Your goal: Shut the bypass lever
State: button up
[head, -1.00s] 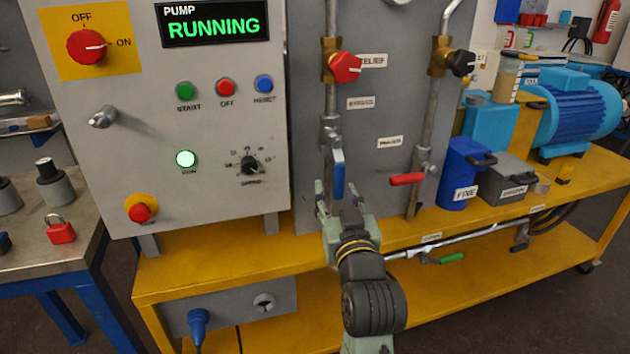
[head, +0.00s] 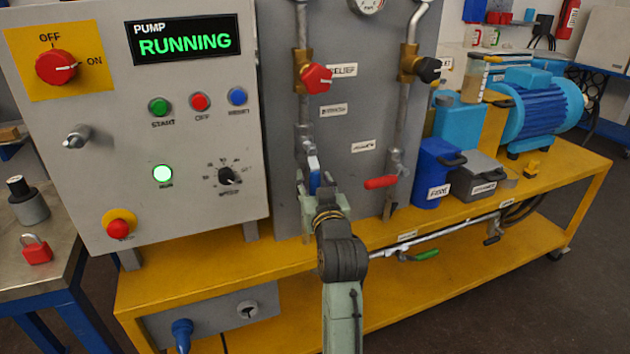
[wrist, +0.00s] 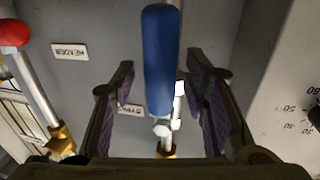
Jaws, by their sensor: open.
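The blue-handled lever (head: 313,172) is on the left pipe, near a small label (head: 333,110) that seems to read bypass. Its handle hangs down, roughly in line with the pipe. In the wrist view the blue handle (wrist: 158,62) stands upright between the two fingers, with gaps on both sides. My gripper (head: 316,186) is open at the handle; it also shows in the wrist view (wrist: 163,95). I see no contact. In the head view my gripper hides the handle's lower part.
A red lever (head: 381,182) sits across the right pipe; its red end also shows in the wrist view (wrist: 13,33). A red knob (head: 317,78) and a black knob (head: 428,69) are above. The control cabinet (head: 110,185) stands close on the left. A blue bin (head: 437,172) is at right.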

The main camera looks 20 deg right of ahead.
jog(key=shift+c, duration=0.2)
grip_shut()
dwell(0.4)
dwell(0.3)
